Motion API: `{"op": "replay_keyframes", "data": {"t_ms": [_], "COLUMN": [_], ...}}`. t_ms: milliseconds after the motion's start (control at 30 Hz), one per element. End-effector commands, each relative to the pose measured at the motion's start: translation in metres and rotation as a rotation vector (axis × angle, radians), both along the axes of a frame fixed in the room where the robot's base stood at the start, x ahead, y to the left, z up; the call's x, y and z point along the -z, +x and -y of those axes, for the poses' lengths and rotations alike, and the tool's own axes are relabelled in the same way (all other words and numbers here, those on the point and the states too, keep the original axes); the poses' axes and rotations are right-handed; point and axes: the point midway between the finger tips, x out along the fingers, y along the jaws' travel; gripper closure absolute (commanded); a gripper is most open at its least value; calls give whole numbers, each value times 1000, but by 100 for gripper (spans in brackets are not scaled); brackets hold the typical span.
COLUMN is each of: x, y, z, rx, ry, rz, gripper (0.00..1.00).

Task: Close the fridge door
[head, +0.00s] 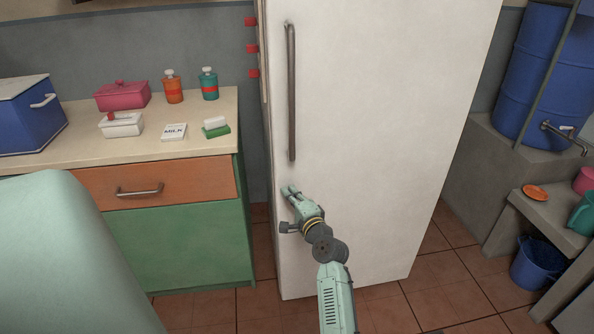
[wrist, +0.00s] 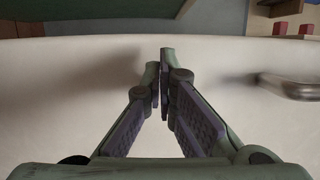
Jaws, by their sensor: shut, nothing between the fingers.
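The tall white fridge door (head: 370,120) stands in the middle of the head view, with a long vertical metal handle (head: 291,90) near its left edge. Red items (head: 252,48) show at the door's left edge, behind it. The wrist view shows the white door surface (wrist: 60,100) filling most of the frame, with part of the handle (wrist: 290,87) at the right. My gripper (head: 288,190) is shut and empty, in front of the door below the handle. In the wrist view its fingertips (wrist: 160,65) are together near the door's edge. I cannot tell whether they touch the door.
A blue barrel (head: 535,75) and a blue bucket (head: 538,262) are at the right. Some tiled floor (head: 440,290) is clear.

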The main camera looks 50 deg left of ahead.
Motion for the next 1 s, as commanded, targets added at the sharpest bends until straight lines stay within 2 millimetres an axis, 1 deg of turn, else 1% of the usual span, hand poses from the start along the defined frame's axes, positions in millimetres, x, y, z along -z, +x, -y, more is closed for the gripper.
{"op": "replay_keyframes", "data": {"t_ms": [33, 100, 300, 567, 1000], "x": [0, 0, 0, -2, -2], "y": [3, 6, 12, 15, 14], "z": [-6, -12, -22, -25, -24], "rx": [-1, -1, 1, 5, 4], "ry": [0, -1, 0, 2, 1], "rz": [1, 0, 1, 5, 4], "gripper": [100, 100, 100, 100, 100]}}
